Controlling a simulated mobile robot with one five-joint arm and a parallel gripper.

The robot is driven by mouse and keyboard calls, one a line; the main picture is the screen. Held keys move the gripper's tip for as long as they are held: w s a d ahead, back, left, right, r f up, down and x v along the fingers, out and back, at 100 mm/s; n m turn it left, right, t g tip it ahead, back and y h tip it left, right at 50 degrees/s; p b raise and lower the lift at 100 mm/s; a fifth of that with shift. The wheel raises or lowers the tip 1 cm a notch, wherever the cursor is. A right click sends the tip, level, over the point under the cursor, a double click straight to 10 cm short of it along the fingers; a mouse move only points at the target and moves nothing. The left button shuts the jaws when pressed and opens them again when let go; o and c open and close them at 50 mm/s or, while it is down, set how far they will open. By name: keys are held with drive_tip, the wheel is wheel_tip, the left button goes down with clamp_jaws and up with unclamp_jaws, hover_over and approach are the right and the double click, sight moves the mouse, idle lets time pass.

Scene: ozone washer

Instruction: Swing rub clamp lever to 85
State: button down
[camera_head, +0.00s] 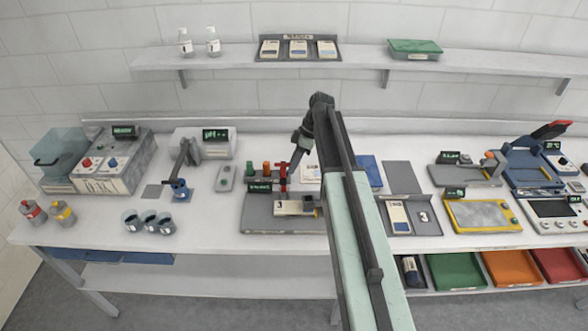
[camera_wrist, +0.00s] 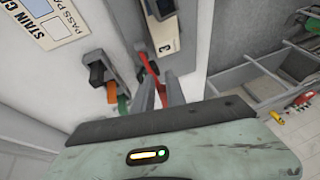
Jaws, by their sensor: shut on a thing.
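The rub clamp lever is the red lever (camera_head: 282,176), standing up on the grey rub tester (camera_head: 262,224) near the table's middle. In the wrist view the red lever (camera_wrist: 148,64) runs in between my two grey fingers. My gripper (camera_wrist: 160,84) is shut on it; the fingers hide part of the lever. In the head view my gripper comes down from the dark wrist (camera_head: 303,141), and its fingertips are hard to make out. A pale block with a label (camera_head: 296,207) lies on the tester base; its labelled end also shows in the wrist view (camera_wrist: 164,36).
Green and orange knobs (camera_head: 265,168) stand close left of the lever, behind a small display (camera_head: 259,187). A blue pad (camera_head: 369,170) and a grey tray (camera_head: 427,228) lie right of my arm. Dark cups (camera_head: 149,219) stand at the left front.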

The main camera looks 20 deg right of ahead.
drive_tip(key=shift+w+d, duration=0.2)
drive_tip(key=shift+w, duration=0.3)
drive_tip(key=shift+w+d, duration=0.15)
drive_tip(key=shift+w, duration=0.35)
drive_tip(key=c, duration=1.4)
unclamp_jaws()
drive_tip(key=shift+w+f, duration=0.2)
drive_tip(key=shift+w, duration=0.05)
drive_tip(key=p+v, duration=0.7)
drive_tip(key=v, duration=0.1)
drive_tip(key=shift+s, duration=0.2)
